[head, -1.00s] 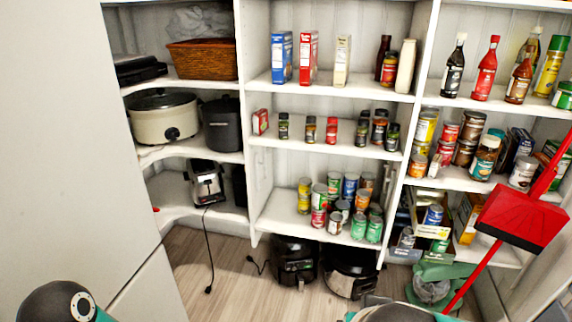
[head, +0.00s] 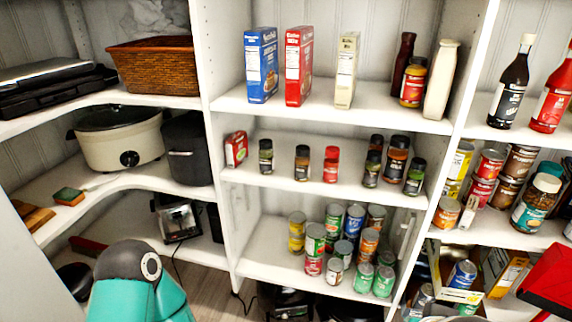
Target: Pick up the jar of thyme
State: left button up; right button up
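Several small spice jars stand upright on the middle shelf (head: 285,190) of the centre unit. One with a dark cap and greenish label (head: 265,157) is at the left. A brownish jar (head: 302,163) and a red-capped jar (head: 331,165) stand apart near the middle. A cluster at the right includes a taller dark jar (head: 395,160) and a green-labelled jar (head: 414,178). The labels are too small to read, so I cannot tell which jar is thyme. Part of my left arm shows at the lower left, but neither gripper is in view.
Boxes (head: 298,66) and bottles (head: 441,80) stand on the shelf above, cans (head: 315,240) on the shelf below. A slow cooker (head: 118,140) and dark pot (head: 188,148) are left. A red dustpan (head: 550,278) is at the lower right. Gaps separate the left jars.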

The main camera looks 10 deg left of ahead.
aim_at(266, 151)
jog(key=u, duration=0.35)
jog(key=i, duration=1.2)
jog(key=u, duration=0.75)
